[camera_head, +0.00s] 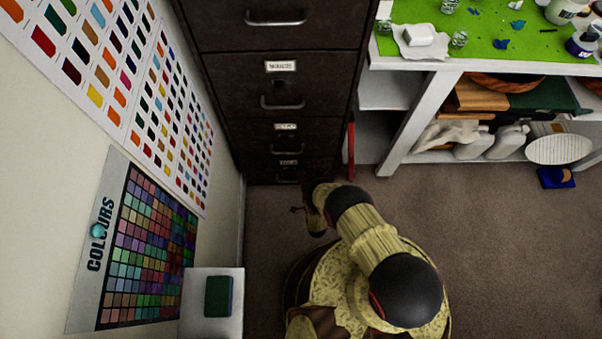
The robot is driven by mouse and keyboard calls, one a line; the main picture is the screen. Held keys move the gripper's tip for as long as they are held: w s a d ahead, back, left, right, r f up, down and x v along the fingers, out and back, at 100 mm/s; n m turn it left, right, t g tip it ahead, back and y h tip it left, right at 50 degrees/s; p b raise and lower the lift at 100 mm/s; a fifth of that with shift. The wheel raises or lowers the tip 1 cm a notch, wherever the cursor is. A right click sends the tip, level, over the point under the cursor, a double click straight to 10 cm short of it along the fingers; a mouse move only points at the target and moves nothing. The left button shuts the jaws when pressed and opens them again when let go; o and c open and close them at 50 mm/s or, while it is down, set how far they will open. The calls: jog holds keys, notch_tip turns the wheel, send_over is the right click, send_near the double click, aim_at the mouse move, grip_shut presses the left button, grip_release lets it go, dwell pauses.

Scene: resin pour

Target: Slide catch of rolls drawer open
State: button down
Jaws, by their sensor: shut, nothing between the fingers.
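A dark brown drawer cabinet (290,100) stands at the top middle, seen from above, with its drawers shut. Each drawer front has a metal handle, and white labels show on the lower three. The upper label (280,66) seems to read "MOULDS". The lower two labels (286,126) are too small to read surely, so I cannot tell which drawer is rolls. A small dark catch (279,85) shows under the upper label; those below are hard to make out. My gripper (299,209) is small and dark, shut and empty, just in front of the bottom drawer, apart from its handle (288,180).
A white bench with a green mat (470,30) and a filled shelf stands at the right. A red upright object (350,150) is beside the cabinet. A white stand (212,284) is at lower left by the wall. Carpet (500,250) is clear at right.

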jog(key=shift+a, duration=0.1)
jog(key=shift+a, duration=1.15)
jog(key=shift+d, duration=0.15)
